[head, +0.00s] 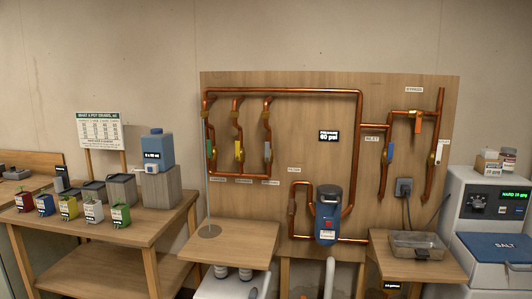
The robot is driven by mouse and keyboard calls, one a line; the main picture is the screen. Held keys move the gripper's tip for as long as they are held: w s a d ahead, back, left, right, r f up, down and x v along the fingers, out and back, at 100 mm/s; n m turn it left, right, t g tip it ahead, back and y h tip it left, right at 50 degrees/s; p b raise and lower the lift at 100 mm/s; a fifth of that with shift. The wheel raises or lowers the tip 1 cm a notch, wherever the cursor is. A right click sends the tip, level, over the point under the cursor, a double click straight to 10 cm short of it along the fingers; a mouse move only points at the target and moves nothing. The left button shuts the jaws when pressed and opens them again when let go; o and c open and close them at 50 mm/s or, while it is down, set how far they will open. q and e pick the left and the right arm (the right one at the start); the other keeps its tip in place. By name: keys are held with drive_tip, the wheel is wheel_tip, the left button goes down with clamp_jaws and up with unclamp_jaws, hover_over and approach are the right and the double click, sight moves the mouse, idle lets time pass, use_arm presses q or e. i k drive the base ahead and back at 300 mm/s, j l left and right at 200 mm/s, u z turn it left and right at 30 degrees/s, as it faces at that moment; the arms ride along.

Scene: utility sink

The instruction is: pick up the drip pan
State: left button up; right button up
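A shallow, see-through grey pan (402,252), which looks like the drip pan, sits on a small wooden shelf (440,273) at the lower right. Its open top faces up, and a small dark thing shows inside it, too small to name. Neither of my grippers is in view, and nothing touches the pan from my side.
A plywood panel with copper pipes and a blue canister (327,228) stands behind. A grey plug box (404,187) with a cord hangs above the pan. A salt bin (495,246) is close on the right. A table with several small pots (93,211) stands left.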

sight(427, 245)
drive_tip(key=i+l+z, duration=0.35)
drive_tip(key=l, duration=0.65)
drive_tip(key=i+l+z, duration=0.4)
drive_tip(key=i+l, duration=0.25)
drive_tip(key=l, duration=0.2)
drive_tip(key=i+l+z, duration=0.35)
drive_tip(key=i+l, duration=0.3)
